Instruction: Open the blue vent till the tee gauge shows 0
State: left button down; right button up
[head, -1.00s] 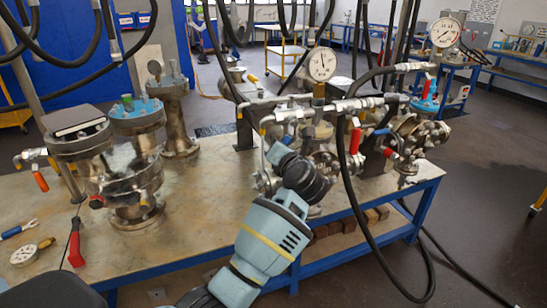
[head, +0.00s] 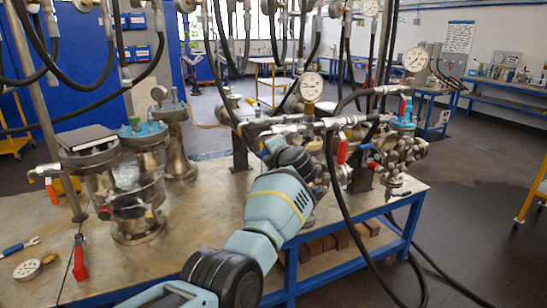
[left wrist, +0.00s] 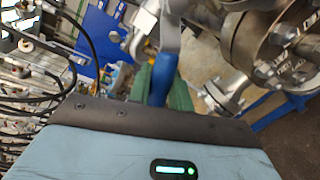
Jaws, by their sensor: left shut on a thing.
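In the left wrist view my left gripper (left wrist: 154,88) has its green fingers closed around a blue lever handle (left wrist: 165,68), the blue vent's handle, beside a bolted steel flange (left wrist: 262,42). In the head view my left arm reaches to the pipework at the table's right part, and its wrist hides the fingers and the held handle. The round white gauge (head: 312,86) stands upright above the pipe fittings, apparently the tee gauge. Its needle is too small to read surely. A second white gauge (head: 416,58) stands further right, above a blue fitting. My right gripper is not in view.
Red lever handles (head: 342,151) sit close to my left wrist. A black hose hangs in front of the fittings. Flanged vessels (head: 137,205) stand on the left of the table (head: 205,220).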

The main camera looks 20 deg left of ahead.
pick_arm(q)
jog(key=shift+s+r+m+g, duration=0.15)
jog(key=shift+r+m+g, duration=0.15)
jog(key=shift+r+m, duration=0.4)
jog(key=shift+a+r+m+y, duration=0.15)
jog(key=shift+r+m+y, duration=0.25)
jog(key=shift+m, duration=0.5)
jog(key=shift+r+m+g, duration=0.3)
jog(key=shift+r, duration=0.05)
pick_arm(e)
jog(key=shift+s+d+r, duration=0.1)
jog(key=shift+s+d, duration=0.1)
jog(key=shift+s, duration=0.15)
pick_arm(q)
jog(key=shift+s, duration=0.1)
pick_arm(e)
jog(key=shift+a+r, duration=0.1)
pick_arm(q)
jog(key=c, duration=1.3)
grip_release()
